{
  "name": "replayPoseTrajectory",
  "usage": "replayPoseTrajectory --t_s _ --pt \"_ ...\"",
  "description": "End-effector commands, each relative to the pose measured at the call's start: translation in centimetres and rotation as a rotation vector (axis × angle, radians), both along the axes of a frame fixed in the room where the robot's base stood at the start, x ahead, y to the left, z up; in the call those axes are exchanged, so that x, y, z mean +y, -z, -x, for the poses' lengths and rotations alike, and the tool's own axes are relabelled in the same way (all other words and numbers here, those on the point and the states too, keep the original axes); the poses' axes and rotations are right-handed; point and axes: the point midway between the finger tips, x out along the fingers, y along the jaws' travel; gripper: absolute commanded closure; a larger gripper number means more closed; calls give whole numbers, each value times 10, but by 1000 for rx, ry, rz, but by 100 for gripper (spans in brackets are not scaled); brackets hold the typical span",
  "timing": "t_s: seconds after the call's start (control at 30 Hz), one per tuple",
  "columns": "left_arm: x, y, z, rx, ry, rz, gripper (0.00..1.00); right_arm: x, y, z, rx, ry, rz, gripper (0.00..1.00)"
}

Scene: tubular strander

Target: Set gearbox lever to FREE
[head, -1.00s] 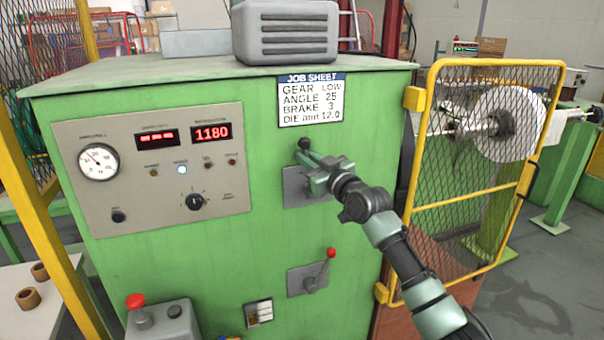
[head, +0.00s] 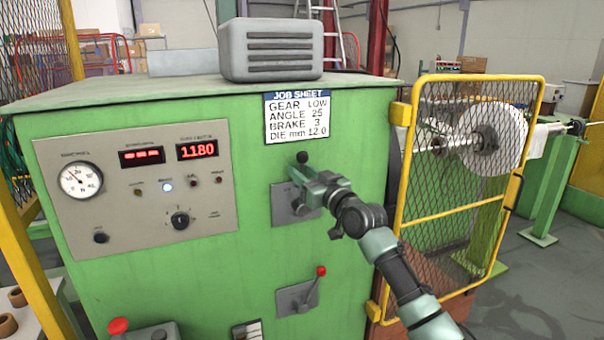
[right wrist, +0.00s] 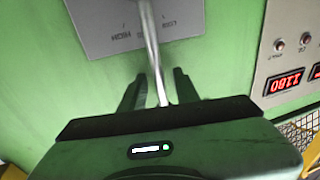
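The gearbox lever has a black knob (head: 301,157) and stands out from a grey plate (head: 285,207) on the green cabinet, under the job sheet (head: 297,117). My right gripper (head: 308,177) is at this lever, just below the knob. In the right wrist view the metal lever shaft (right wrist: 150,45) runs between the two dark fingers of my right gripper (right wrist: 158,90), with a gap on each side. The plate shows there upside down with HIGH and other, hard-to-read labels (right wrist: 128,35). The lever's root is partly hidden in the head view. My left gripper is out of view.
A second lever with a red knob (head: 321,271) sits lower on the cabinet. A control panel (head: 130,215) with a gauge and red displays is to the left. A yellow mesh guard (head: 440,215) stands close to the right of my right arm. A red button (head: 118,326) is at lower left.

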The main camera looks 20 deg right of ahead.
Motion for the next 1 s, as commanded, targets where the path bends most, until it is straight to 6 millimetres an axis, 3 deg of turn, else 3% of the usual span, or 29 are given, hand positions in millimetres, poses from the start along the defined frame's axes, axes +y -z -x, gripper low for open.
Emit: replayPoseTrajectory --t_s 0.37,0.8,1.0 --pt "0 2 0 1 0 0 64 -1 2 4 0 -1 1 68" --pt "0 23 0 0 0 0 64 -16 10 64 -2 1 3 68" --pt "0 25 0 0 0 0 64 -18 9 75 0 0 2 68"
